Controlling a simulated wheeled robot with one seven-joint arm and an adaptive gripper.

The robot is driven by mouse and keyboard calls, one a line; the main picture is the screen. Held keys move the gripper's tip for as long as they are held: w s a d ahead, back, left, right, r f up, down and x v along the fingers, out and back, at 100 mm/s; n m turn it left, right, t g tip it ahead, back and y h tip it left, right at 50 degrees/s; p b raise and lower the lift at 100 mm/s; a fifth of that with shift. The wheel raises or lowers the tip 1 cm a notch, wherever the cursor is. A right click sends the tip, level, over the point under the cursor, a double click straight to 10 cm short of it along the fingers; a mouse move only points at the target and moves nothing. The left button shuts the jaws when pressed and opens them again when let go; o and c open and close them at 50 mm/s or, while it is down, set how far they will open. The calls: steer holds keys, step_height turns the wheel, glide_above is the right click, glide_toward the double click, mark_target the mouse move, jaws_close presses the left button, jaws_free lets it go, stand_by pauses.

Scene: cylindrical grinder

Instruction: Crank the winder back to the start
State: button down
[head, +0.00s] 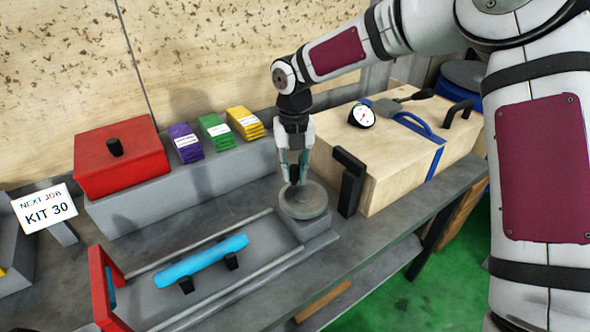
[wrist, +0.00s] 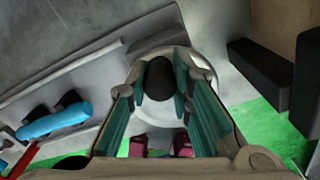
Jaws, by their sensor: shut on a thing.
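The winder is a round grey disc (head: 304,204) on a grey block at the right end of the machine bed on the bench. My gripper (head: 295,178) points straight down over the disc, left of its centre. In the wrist view its green-padded fingers stand on both sides of a dark round knob (wrist: 159,78) on the disc (wrist: 160,118). The gripper is shut on this knob. The fingers hide most of the knob in the head view. A blue bar (head: 202,261) lies on dark supports on the bed, left of the winder; it also shows in the wrist view (wrist: 54,121).
A wooden box (head: 385,172) with a dial gauge (head: 361,116) and black handles stands close right of the winder. A red box (head: 121,158) and purple, green and yellow packs (head: 216,132) sit on a grey ledge behind. A red frame (head: 104,290) stands at the bed's left end.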

steer(key=c, duration=1.4)
jaws_free()
steer(key=shift+r, duration=0.15)
step_height(320, 180, up, 12)
steer(key=shift+f, duration=0.15)
